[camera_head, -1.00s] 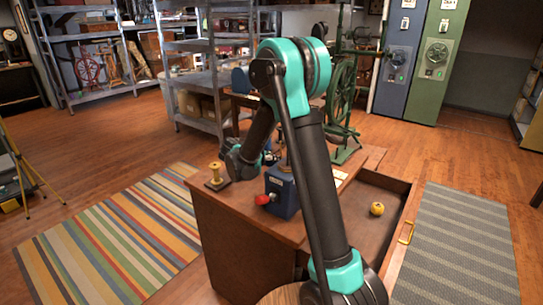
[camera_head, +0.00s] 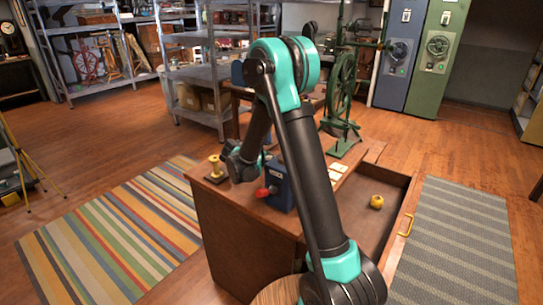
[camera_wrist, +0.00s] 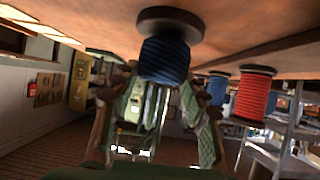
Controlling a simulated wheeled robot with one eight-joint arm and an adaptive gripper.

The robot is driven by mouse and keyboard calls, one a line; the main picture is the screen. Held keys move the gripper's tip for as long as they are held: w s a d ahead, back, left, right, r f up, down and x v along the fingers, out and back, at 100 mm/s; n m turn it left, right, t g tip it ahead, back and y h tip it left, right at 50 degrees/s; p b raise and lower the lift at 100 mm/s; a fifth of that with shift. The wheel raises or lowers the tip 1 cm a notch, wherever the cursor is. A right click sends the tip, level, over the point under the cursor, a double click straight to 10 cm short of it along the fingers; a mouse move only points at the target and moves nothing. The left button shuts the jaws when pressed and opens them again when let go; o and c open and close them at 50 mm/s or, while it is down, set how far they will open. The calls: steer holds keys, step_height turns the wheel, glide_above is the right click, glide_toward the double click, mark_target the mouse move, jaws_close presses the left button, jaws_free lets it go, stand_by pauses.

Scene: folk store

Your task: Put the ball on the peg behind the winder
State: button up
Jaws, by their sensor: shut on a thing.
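In the wrist view, my gripper (camera_wrist: 165,97) has its fingers on either side of dark blue wound thread (camera_wrist: 164,60) under a dark round disc, and is shut on it. I cannot tell if this is a loose ball or a spool. In the head view, my gripper is mostly hidden by my arm, low over the wooden desk (camera_head: 215,215). A blue box with a red knob (camera_head: 279,188), perhaps the winder, stands on the desk, partly behind my arm. A small yellow ball (camera_head: 376,201) lies in the open drawer. I cannot make out the peg.
A yellow spool (camera_head: 214,167) stands on the desk's left corner. A green wheel machine (camera_head: 340,95) stands at the back. The drawer (camera_head: 400,200) sticks out to the right. The wrist view also shows a red spool (camera_wrist: 254,95) and another blue spool (camera_wrist: 217,88).

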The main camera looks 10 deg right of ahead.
steer(key=o, duration=1)
steer(key=shift+s, duration=0.1)
steer(key=v, duration=1.2)
